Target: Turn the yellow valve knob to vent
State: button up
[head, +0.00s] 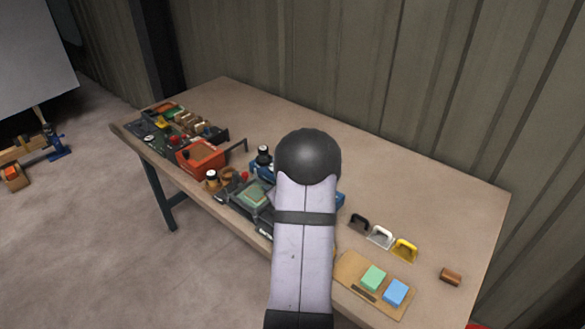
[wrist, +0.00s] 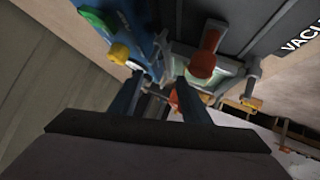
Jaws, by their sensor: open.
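The yellow valve knob (wrist: 120,54) shows in the wrist view at the upper left, on or beside a blue body (wrist: 145,22). My gripper (wrist: 158,84) is open, with its two dark fingers apart. The knob lies just beyond and to the left of the left finger, not between the fingers; I cannot tell whether they touch. In the head view my own arm covers the gripper and the knob. A blue part (head: 340,199) shows just right of the arm. I cannot read the knob's setting.
A red-ended lever (wrist: 203,64) stands close to the right finger in the wrist view. A green part (wrist: 94,20) is near the knob. On the table (head: 400,185) are an orange box (head: 201,158), a yellow-handled tool (head: 404,249) and a blue block (head: 396,292). The back right is clear.

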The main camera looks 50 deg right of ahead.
jog(key=s+d+m, duration=0.1)
jog(key=d, duration=0.1)
jog(key=s+d+m+t+h+p, duration=0.1)
jog(key=s+m, duration=0.1)
jog(key=s+d+r+m+h, duration=0.1)
jog(key=s+d+m, duration=0.1)
jog(key=shift+s+d+r+t, duration=0.1)
jog(key=shift+d+t, duration=0.2)
jog(key=shift+d, duration=0.05)
jog(key=shift+p+x, duration=1.3)
jog(key=shift+x, duration=2.4)
jog(key=c, duration=1)
jog(key=shift+c, duration=0.2)
jog(key=shift+n+y, duration=0.4)
jog(key=shift+n+t+y, duration=0.7)
jog(key=shift+n+y, duration=0.4)
jog(key=shift+y, duration=0.1)
jog(key=shift+n+y+b, duration=0.85)
jog(key=shift+n+y, duration=0.55)
jog(key=shift+y, duration=0.3)
